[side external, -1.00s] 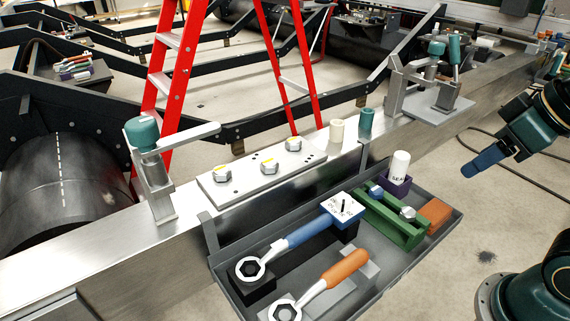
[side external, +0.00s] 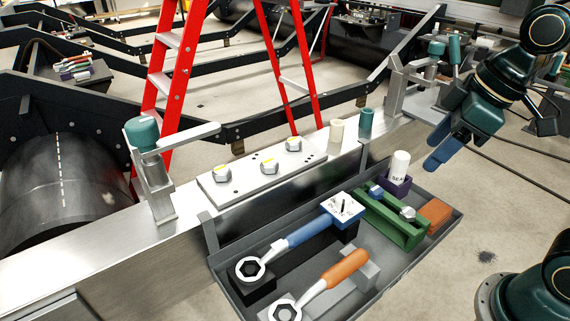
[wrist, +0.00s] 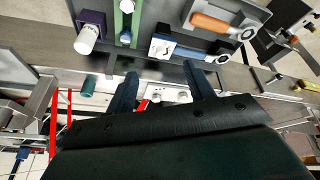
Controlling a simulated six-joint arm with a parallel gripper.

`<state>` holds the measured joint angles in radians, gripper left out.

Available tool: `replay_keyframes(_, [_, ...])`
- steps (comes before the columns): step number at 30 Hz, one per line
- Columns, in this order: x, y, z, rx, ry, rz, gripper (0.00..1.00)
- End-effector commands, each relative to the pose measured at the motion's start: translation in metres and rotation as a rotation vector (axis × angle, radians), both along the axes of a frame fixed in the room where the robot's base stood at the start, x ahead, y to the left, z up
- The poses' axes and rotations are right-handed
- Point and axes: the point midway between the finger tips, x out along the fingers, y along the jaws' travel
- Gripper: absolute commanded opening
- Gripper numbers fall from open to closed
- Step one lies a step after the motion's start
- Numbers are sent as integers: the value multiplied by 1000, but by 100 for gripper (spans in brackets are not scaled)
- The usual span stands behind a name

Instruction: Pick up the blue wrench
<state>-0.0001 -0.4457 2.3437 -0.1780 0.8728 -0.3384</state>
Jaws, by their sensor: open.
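The blue wrench (side external: 303,236) lies in the dark grey tray, its ring end on a black block and its handle reaching toward a white-topped blue block. It also shows in the wrist view (wrist: 190,53), near the top. My gripper (side external: 440,155) hangs to the right of the tray and above it in the side external view, apart from the wrench. In the wrist view its two fingers (wrist: 160,82) stand apart with nothing between them. The orange-handled wrench (side external: 342,270) lies beside the blue one, nearer the tray's front. It also shows in the wrist view (wrist: 212,22).
The tray (side external: 400,278) also holds a green holder (side external: 392,222), a white bottle in a purple block (side external: 399,167) and an orange block (side external: 434,213). A steel beam with a bolted plate (side external: 255,178) and clamp (side external: 150,165) runs behind it. A red ladder (side external: 165,75) stands beyond.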

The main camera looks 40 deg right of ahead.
Motion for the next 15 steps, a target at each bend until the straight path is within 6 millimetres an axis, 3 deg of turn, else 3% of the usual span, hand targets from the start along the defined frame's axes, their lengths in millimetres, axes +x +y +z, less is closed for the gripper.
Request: replay_keyframes(15, [81, 44, -36, -12, 74, 613, 53])
